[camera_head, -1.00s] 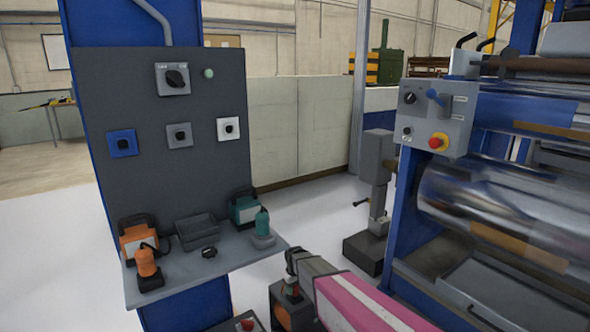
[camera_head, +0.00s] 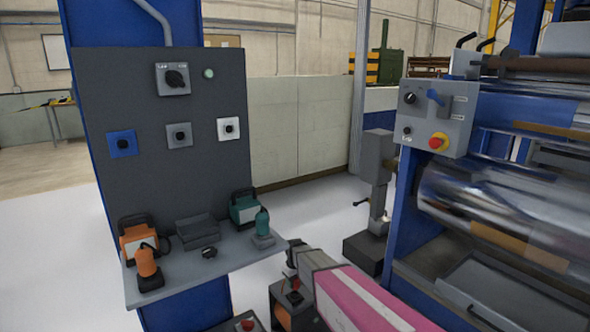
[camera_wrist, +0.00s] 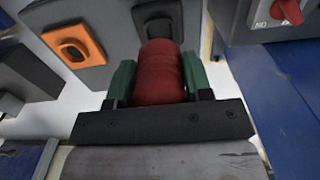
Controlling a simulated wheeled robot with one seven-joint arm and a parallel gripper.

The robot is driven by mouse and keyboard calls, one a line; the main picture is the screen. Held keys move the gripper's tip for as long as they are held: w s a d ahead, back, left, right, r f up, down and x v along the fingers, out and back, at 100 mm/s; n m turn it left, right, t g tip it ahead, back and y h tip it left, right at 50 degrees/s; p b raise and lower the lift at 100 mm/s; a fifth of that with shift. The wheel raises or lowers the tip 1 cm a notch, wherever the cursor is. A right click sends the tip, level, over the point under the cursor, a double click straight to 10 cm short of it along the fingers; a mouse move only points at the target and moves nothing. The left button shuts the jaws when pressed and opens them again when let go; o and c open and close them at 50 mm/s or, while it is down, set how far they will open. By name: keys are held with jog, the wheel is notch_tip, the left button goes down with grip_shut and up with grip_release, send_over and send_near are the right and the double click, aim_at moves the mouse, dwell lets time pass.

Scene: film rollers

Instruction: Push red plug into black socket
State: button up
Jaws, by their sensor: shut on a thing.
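In the wrist view the red plug (camera_wrist: 160,78) sits between the green fingers of my gripper (camera_wrist: 160,88), which is shut on it. Just beyond the plug is the black socket (camera_wrist: 158,16) on a grey panel. The plug's far end lines up with the socket and overlaps its lower edge in the picture. I cannot tell whether it touches or has entered the socket. In the head view the end of my arm is low in the middle, and a small red spot shows beside it; the contact there is too small to read.
An orange socket (camera_wrist: 78,46) is left of the black one in the wrist view. A red knob (camera_wrist: 287,10) on a grey box is at the upper right. In the head view a shelf (camera_head: 225,265) with lamps stands left of my arm, and the roller machine (camera_head: 490,205) stands right.

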jog(key=shift+r, duration=0.5)
dwell(0.7)
jog(key=s+a+f+m, duration=0.25)
jog(key=s+a, duration=0.35)
jog(key=a, duration=0.4)
jog(key=s+a+f+m, duration=0.2)
jog(key=s+a+m, duration=0.3)
jog(key=a, duration=0.6)
jog(key=s+a+f+m, duration=0.2)
jog(key=s+a, duration=0.5)
jog(key=a, duration=0.3)
jog(key=shift+n, duration=0.25)
jog(key=shift+s+f, duration=0.2)
jog(key=shift+f, duration=3.55)
jog(key=shift+f, duration=0.65)
jog(key=o, duration=1.4)
jog(key=shift+c, duration=0.2)
